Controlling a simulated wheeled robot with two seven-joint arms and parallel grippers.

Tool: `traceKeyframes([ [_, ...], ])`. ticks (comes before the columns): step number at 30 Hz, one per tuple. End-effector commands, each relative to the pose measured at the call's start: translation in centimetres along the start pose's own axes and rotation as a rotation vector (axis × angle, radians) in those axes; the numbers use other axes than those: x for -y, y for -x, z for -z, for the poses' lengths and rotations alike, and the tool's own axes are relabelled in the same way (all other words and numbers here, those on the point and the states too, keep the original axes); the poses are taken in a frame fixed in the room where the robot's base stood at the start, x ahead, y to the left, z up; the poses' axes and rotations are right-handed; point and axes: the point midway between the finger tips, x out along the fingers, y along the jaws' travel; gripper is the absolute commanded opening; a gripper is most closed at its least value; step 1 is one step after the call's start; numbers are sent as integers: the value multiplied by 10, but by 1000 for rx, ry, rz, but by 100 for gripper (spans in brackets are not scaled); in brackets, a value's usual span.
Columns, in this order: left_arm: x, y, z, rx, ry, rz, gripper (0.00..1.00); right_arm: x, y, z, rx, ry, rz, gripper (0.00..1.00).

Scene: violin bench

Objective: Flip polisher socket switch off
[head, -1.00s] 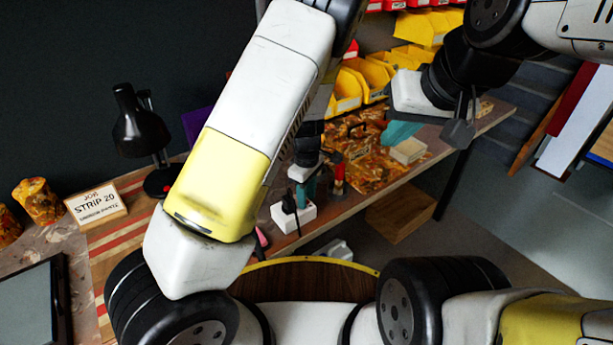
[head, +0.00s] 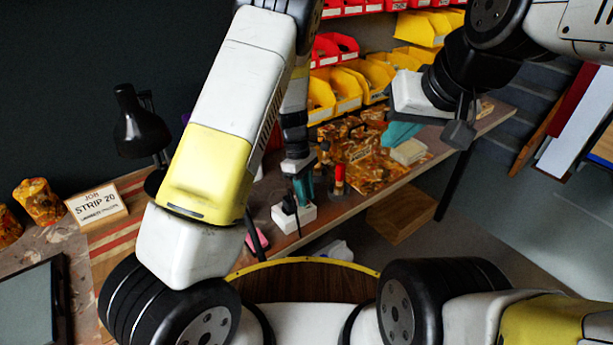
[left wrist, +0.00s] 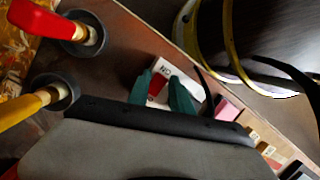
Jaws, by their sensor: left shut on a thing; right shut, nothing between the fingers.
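The white socket box (head: 308,213) sits near the front edge of the bench, with a black plug (head: 290,206) in it. In the left wrist view the white socket box (left wrist: 150,68) shows printed letters, partly hidden. A red switch (left wrist: 158,84) shows between the teal fingers of my left gripper (left wrist: 160,92). These fingers are shut on it, right at the box. In the head view my left gripper (head: 303,190) points down at the box, and the switch is hidden. My right gripper (head: 462,128) is shut and empty, above the bench's right part.
A red-topped tool (head: 339,180) stands close behind the socket box; red (left wrist: 62,27) and yellow (left wrist: 30,105) handles stand beside my left gripper. A black lamp (head: 140,125) and job sign (head: 97,203) are at left. Yellow bins (head: 345,88) line the back.

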Motion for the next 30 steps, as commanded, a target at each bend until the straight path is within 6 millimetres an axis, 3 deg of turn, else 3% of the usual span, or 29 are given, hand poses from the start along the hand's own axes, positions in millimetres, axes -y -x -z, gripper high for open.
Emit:
traceKeyframes([
  [10,0,0,1,10,1,4,0,0,0,0,0,0,0,0],
  [11,0,0,1,9,1,4,32,0,0,0,0,0,0,0],
  [12,0,0,1,9,1,4,34,0,0,0,0,0,0,0],
  [23,0,6,1,9,-1,2,34,0,0,0,0,0,0,0],
  [30,-2,44,1,9,-2,-1,34,0,0,0,0,0,0,0],
])
